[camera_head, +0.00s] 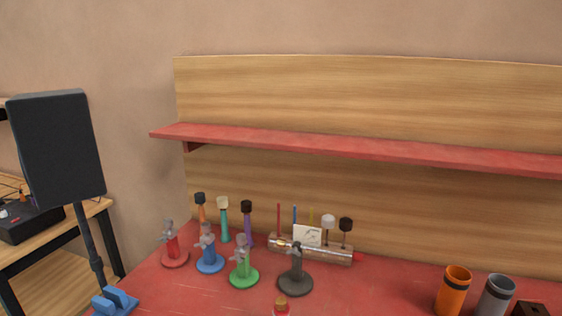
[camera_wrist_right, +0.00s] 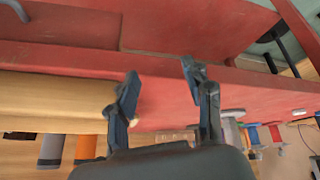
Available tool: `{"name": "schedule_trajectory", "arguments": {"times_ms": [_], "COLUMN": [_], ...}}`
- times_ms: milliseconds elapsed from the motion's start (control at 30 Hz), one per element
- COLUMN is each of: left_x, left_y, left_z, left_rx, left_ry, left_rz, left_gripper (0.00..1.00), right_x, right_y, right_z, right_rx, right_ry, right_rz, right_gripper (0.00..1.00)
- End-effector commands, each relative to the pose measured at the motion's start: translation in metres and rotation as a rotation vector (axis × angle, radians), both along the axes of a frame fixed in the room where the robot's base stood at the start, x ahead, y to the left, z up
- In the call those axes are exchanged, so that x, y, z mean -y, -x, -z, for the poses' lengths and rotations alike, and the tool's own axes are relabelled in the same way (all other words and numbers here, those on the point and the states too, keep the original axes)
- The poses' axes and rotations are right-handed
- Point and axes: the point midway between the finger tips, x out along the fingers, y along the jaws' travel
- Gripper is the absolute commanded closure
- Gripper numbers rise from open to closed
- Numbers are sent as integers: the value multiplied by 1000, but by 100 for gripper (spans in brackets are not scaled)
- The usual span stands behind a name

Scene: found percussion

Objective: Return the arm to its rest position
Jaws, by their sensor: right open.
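My right gripper (camera_wrist_right: 160,72) shows in the right wrist view with its two dark fingers spread apart. Neither of my grippers shows in the head view, and my left gripper is in no view.
The red table (camera_head: 145,283) holds small stands, including a green one (camera_head: 244,277) and a dark one (camera_head: 295,283), and a rack (camera_head: 345,256). An orange cup (camera_head: 452,292) and a grey cup (camera_head: 493,297) stand right. A red shelf (camera_head: 350,147) juts out above.

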Motion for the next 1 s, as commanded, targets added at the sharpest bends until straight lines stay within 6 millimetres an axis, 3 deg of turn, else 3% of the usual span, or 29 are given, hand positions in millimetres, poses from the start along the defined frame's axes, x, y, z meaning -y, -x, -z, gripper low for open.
{"name": "schedule_trajectory", "arguments": {"times_ms": [200, 467, 667, 767, 1000], "left_x": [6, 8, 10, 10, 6], "left_y": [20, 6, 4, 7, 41], "left_z": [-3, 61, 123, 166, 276], "left_rx": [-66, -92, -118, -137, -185], "left_ry": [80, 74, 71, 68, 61], "left_rz": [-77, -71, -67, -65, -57], "left_gripper": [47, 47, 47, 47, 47], "right_x": [13, 9, 8, 7, 12], "right_y": [69, 51, 48, 52, 85], "right_z": [8, 71, 133, 176, 286], "right_rx": [-206, -222, -248, -266, -314], "right_ry": [-36, -33, -30, -28, -21], "right_rz": [51, 46, 42, 39, 31], "right_gripper": [49, 49, 49, 49, 49]}}
